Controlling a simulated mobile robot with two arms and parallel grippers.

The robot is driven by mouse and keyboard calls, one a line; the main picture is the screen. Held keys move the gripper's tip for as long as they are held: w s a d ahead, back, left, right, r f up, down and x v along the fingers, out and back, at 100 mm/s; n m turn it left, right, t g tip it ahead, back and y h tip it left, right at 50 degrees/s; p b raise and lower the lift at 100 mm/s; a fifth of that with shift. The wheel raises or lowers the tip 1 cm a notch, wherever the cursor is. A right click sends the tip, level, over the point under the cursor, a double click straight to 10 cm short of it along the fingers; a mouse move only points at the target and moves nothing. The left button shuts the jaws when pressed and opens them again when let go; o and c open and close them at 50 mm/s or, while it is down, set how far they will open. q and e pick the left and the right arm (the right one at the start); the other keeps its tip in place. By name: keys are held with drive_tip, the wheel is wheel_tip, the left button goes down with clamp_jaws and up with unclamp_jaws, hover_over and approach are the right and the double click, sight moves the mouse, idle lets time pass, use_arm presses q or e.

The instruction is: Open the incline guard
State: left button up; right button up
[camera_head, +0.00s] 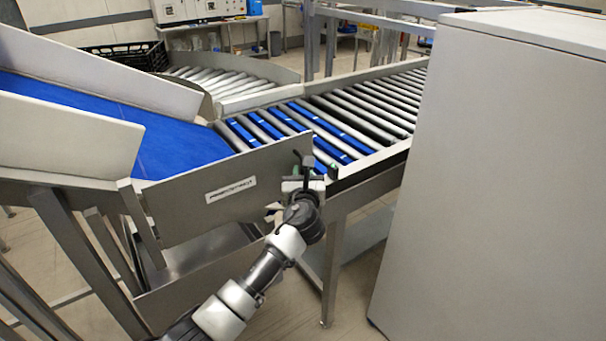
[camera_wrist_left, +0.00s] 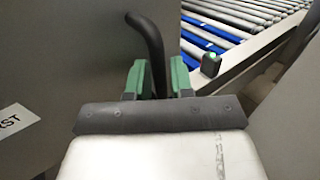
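The incline guard (camera_head: 190,205) is a grey metal panel with a white label, standing upright along the front side of the blue incline belt (camera_head: 75,125). Its dark curved handle (camera_head: 300,158) is at the panel's right end. My left gripper (camera_head: 307,172) is at this handle. In the left wrist view the handle (camera_wrist_left: 150,38) runs down between the green fingers of my left gripper (camera_wrist_left: 160,78), which are close together on either side of it, so it looks shut on the handle. The guard's right end is by the roller frame. My right gripper is out of view.
A small post with a green light (camera_head: 333,171) stands on the roller frame right of the handle, also in the left wrist view (camera_wrist_left: 210,64). The roller conveyor (camera_head: 365,110) runs back right. A large grey cabinet (camera_head: 490,180) blocks the right side.

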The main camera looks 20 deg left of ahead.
use_arm(q)
clamp_jaws()
drive_tip(key=shift+s+d, duration=0.1)
